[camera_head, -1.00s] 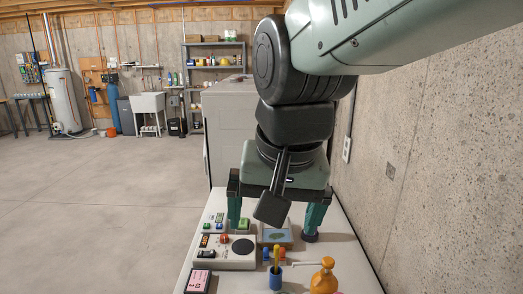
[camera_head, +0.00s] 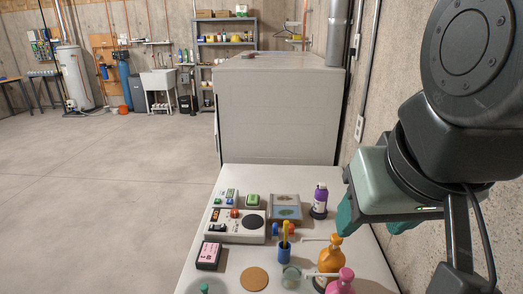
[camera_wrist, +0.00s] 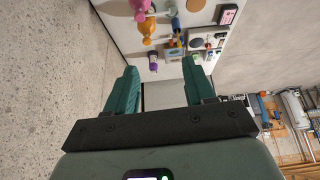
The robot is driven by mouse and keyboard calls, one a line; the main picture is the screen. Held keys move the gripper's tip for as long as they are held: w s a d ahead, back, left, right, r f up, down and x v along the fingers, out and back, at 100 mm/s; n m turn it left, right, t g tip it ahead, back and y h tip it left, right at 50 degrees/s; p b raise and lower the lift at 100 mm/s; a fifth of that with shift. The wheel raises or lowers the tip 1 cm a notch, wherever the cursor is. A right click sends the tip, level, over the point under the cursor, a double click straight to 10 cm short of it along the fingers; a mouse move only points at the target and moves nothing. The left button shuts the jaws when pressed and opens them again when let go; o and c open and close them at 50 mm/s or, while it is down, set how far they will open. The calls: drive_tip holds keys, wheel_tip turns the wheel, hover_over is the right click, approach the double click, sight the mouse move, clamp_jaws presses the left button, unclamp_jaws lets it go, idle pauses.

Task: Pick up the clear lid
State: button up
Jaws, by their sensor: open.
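At the near left corner of the table in the head view is a pale, see-through round piece with a small green knob (camera_head: 205,288), cut off by the picture's bottom edge. It looks like the clear lid, though I cannot be sure. I cannot make it out in the wrist view. My gripper (camera_head: 370,226) is over the table's right side, well right of that piece and apart from everything. In the wrist view my gripper (camera_wrist: 160,68) has its two green fingers wide apart with nothing between them.
The white table (camera_head: 190,280) holds a control panel (camera_head: 236,237), a picture-topped box (camera_head: 286,199), a purple bottle (camera_head: 320,198), an orange bottle (camera_head: 333,252), a pink bottle (camera_head: 342,282), a blue cup (camera_head: 284,250), a tan disc (camera_head: 254,279) and a pink-and-black box (camera_head: 209,256). A concrete wall (camera_head: 400,65) stands right.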

drive_tip(key=w+a+f+n+g, duration=0.1)
drive_tip(key=w+a+n, duration=0.2)
drive_tip(key=w, duration=0.4)
drive_tip(key=n+g, duration=0.5)
drive_tip(key=n, duration=0.9)
hover_over(204, 287)
drive_tip(key=f, duration=3.5)
drive_tip(key=shift+w+d+f, duration=0.2)
drive_tip(key=shift+d+f, duration=0.15)
drive_tip(key=shift+s+a+f, duration=0.1)
drive_tip(key=shift+a+f, duration=0.1)
drive_tip(key=shift+f, duration=1.35)
drive_tip(key=shift+s+a+f, duration=0.1)
drive_tip(key=shift+a+f, duration=0.05)
drive_tip(key=shift+f, duration=1.35)
drive_tip(key=shift+c, duration=0.3)
